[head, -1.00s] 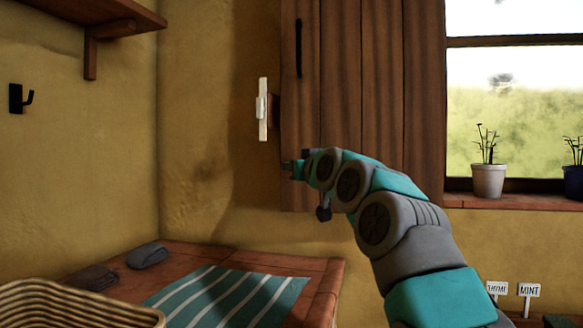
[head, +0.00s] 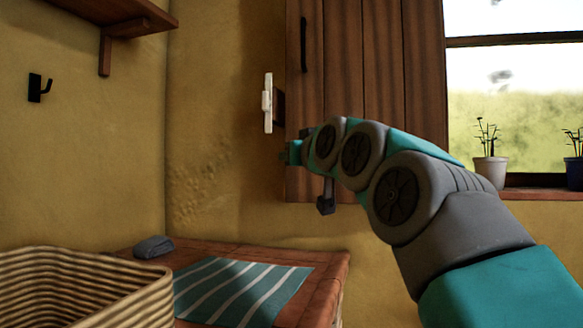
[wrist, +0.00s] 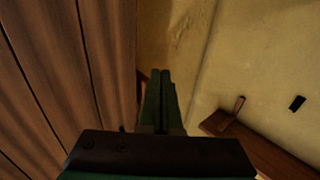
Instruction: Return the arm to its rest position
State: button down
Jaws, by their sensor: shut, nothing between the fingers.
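My arm (head: 400,195) reaches up from the lower right in the head view, bent forward toward the wooden shutter. My gripper (head: 290,153) is at its far end, in front of the shutter's lower left edge and below a white latch-like piece (head: 268,104). Its fingertips are small and partly hidden there. In the wrist view my gripper (wrist: 163,75) shows its two fingers together with nothing between them. The shutter (wrist: 60,70) is on the left of that view, apart from the fingers as far as I can tell.
A wicker basket (head: 85,290) is at front left. A wall shelf (head: 120,20) and hook (head: 38,88) are at left; a potted plant (head: 490,170) stands on the windowsill.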

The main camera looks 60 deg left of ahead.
jog(key=shift+s+d+b, duration=0.65)
jog(key=shift+s+d, duration=0.55)
jog(key=shift+d, duration=0.15)
